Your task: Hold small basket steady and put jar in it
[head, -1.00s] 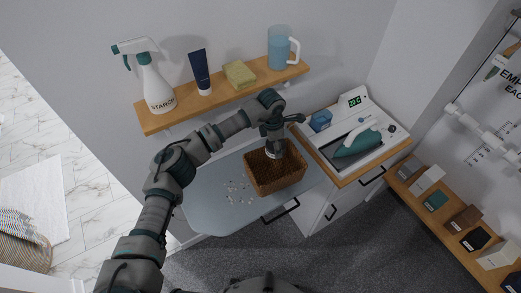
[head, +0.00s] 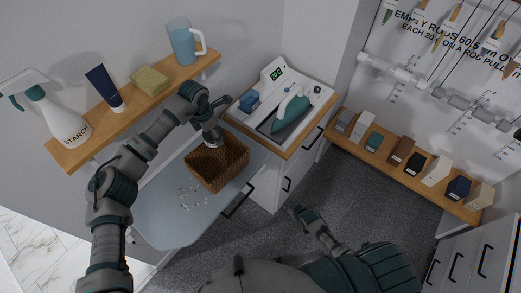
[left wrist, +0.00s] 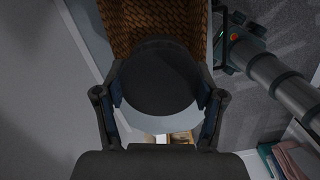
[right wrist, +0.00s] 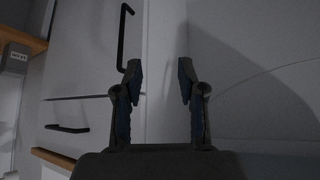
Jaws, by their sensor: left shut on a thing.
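The brown wicker basket (head: 222,174) stands on the grey-blue board (head: 160,217). My left gripper (head: 212,128) is shut on the jar (head: 213,142), over the back part of the basket's opening. In the left wrist view the jar's round dark lid (left wrist: 160,78) sits between the fingers, with the basket's weave (left wrist: 150,20) behind it. I cannot tell whether the jar touches the basket. My right gripper (head: 297,212) is over the dark floor, to the right of the basket and apart from it. In the right wrist view its fingers (right wrist: 162,82) are apart with nothing between them.
Several white crumbs (head: 190,196) lie on the board left of the basket. A wall shelf (head: 140,108) with a starch bottle (head: 58,118), tube, sponge and blue jug is behind. A cabinet with a teal iron (head: 290,113) stands right of the basket. A low shelf (head: 400,175) holds several boxes.

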